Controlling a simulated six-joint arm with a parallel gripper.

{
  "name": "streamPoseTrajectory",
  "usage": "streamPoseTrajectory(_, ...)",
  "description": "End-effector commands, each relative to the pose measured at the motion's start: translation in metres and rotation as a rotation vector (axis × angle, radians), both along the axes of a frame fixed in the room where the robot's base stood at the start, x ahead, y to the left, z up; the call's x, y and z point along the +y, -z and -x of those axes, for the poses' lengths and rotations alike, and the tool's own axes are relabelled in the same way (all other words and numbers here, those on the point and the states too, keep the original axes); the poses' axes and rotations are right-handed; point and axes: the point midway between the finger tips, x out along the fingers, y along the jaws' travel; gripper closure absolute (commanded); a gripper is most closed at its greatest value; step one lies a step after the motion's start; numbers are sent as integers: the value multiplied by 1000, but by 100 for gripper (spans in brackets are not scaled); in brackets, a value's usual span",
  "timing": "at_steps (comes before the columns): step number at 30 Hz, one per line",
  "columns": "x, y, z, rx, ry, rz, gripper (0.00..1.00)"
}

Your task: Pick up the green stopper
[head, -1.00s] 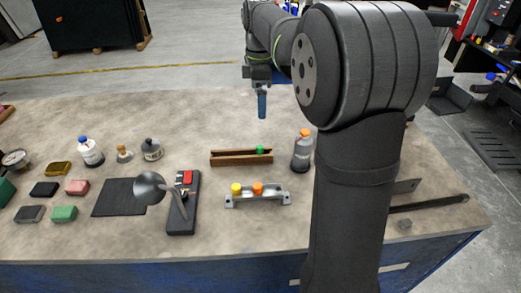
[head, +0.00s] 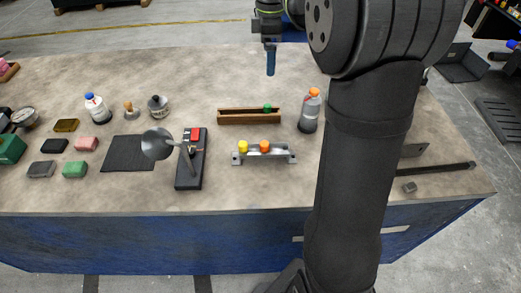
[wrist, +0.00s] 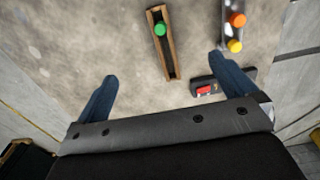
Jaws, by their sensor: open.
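The green stopper (head: 267,107) sits at the right end of a narrow wooden trough (head: 250,119) on the table. In the wrist view the green stopper (wrist: 160,29) shows near the far end of the trough (wrist: 171,66). My gripper (head: 270,62) is above the table's back edge, up and behind the stopper, apart from it. In the wrist view my gripper's two blue fingers (wrist: 166,82) are spread wide with nothing between them at their level. The trough and stopper show beyond the fingertips.
A metal rack (head: 266,155) with a yellow and an orange stopper stands in front of the trough. A grey bottle with an orange cap (head: 310,112) stands close to its right. A dark stand with a red block (head: 190,160) is front left. Bare table lies behind the trough.

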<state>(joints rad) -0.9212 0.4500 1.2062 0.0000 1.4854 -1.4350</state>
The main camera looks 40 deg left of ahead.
Motion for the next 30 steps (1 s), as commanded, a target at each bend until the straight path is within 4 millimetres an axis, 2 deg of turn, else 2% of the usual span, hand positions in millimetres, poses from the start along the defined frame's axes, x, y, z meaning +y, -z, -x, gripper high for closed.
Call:
streamPoseTrajectory(5, 0, 0, 0, 0, 0, 0, 0)
streamPoseTrajectory(8, 0, 0, 0, 0, 0, 0, 16)
streamPoseTrajectory(13, 0, 0, 0, 0, 0, 0, 49)
streamPoseTrajectory(14, 0, 0, 0, 0, 0, 0, 51)
streamPoseTrajectory(23, 0, 0, 0, 0, 15, 0, 51)
streamPoseTrajectory(26, 0, 0, 0, 2, 93, -1, 51)
streamPoseTrajectory(30, 0, 0, -2, 8, 331, -4, 51)
